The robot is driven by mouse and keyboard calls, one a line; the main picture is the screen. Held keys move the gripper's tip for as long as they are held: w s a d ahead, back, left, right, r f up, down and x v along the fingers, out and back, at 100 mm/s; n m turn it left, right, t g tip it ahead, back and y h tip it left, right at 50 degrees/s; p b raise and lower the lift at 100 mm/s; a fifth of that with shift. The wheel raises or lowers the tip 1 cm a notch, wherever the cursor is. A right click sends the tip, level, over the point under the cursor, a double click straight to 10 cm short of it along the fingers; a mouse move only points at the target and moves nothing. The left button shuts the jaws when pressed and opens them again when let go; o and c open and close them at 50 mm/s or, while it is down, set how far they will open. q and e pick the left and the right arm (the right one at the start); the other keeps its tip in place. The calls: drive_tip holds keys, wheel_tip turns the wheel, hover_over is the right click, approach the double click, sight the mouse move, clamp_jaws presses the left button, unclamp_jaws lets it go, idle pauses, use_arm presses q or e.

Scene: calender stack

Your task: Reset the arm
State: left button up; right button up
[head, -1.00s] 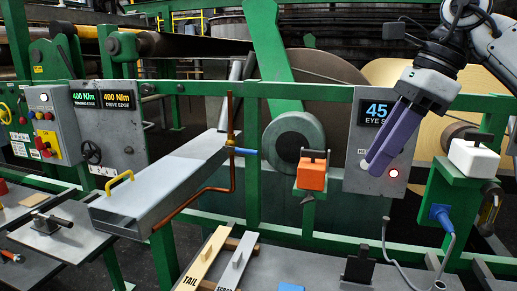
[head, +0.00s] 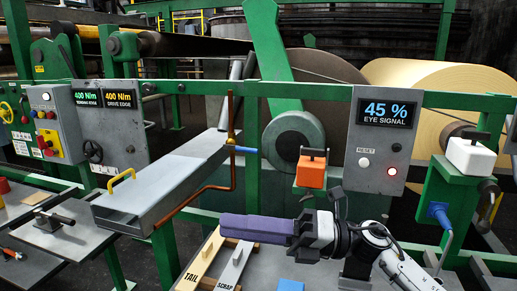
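My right gripper (head: 222,228) has purple fingers and shows in the head view at the lower middle. It points left, above the grey bench with the TAIL and SCRAP pieces. Its fingers lie together as seen from here, and I cannot tell whether there is a gap between them. No held object shows at the tips. The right arm comes in from the lower right and hides part of the bench. My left gripper is not in view.
The eye signal box (head: 381,140) reads 45 % and has a lit red button. An orange block (head: 312,172) and a white block (head: 471,158) sit on green brackets. The TAIL piece (head: 199,264) and SCRAP piece (head: 231,270) lie below the gripper. A grey chute (head: 160,190) stands left.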

drive_tip(key=d+f+m+t+h, duration=0.6)
drive_tip(key=f+m+t, duration=0.2)
drive_tip(key=f+m, duration=0.55)
drive_tip(key=d+f+m+t+h, duration=0.55)
drive_tip(key=f+m+t, duration=0.4)
drive_tip(key=m, duration=0.75)
drive_tip(key=s+d+f+m+g+h, duration=0.3)
drive_tip(key=s+d+f+m+g, duration=0.1)
drive_tip(key=s+f, duration=0.7)
drive_tip(key=s+d+f+m+g+h, duration=0.3)
drive_tip(key=s+d+f+m+g, duration=0.1)
drive_tip(key=s+f, duration=0.7)
drive_tip(key=shift+s+d+m+g, duration=0.2)
drive_tip(key=shift+d+m+g, duration=0.25)
drive_tip(key=shift+m, duration=0.7)
drive_tip(key=shift+w+a, duration=0.1)
drive_tip(key=shift+o, duration=0.2)
